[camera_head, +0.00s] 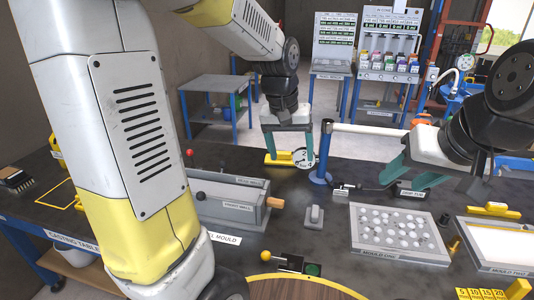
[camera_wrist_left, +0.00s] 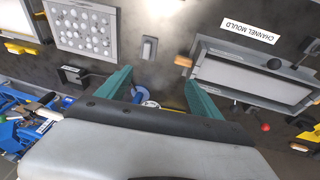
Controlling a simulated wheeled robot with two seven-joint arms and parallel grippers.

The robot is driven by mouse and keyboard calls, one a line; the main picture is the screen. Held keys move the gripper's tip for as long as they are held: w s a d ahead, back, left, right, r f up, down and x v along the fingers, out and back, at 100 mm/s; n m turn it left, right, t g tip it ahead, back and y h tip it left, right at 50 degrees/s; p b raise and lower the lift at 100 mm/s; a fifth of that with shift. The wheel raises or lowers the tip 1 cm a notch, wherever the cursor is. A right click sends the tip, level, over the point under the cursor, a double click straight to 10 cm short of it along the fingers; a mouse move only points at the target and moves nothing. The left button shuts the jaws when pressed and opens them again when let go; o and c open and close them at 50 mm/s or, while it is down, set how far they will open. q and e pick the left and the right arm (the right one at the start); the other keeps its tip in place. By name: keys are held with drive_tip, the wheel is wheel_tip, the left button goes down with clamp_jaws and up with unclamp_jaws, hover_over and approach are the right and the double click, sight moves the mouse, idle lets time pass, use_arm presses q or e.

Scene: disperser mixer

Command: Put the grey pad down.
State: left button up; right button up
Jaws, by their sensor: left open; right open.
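The small grey pad (camera_head: 314,216) sits on the dark table between the channel mould and the tray of white pieces. It also shows in the left wrist view (camera_wrist_left: 149,48), beyond the fingertips. My left gripper (camera_head: 289,152) is open, with teal fingers pointing down, behind the pad and above the table near a blue post and a round dial. Nothing shows between its fingers in the left wrist view (camera_wrist_left: 160,88). My right gripper (camera_head: 409,184) is open over the table to the right of the pad, near a small black labelled holder; its far side is partly hidden by the arm.
The channel mould (camera_head: 236,203), with a wooden handle, stands left of the pad. The tray of white pieces (camera_head: 396,255) and a second mould (camera_head: 497,262) lie to the right. A blue post (camera_head: 323,155) with a white horizontal bar rises behind. A round wooden board (camera_head: 300,288) lies in front.

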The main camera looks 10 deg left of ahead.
use_arm(q)
drive_tip(key=s+a+r+t, duration=0.1)
drive_tip(key=s+a+r, duration=0.2)
drive_tip(key=s, duration=0.4)
drive_tip(key=s+a+r+t, duration=0.2)
drive_tip(key=s+r, duration=0.1)
drive_tip(key=s, duration=0.5)
drive_tip(key=shift+a+t+h, duration=0.3)
drive_tip(key=shift+a, duration=0.1)
drive_tip(key=shift+r, duration=0.1)
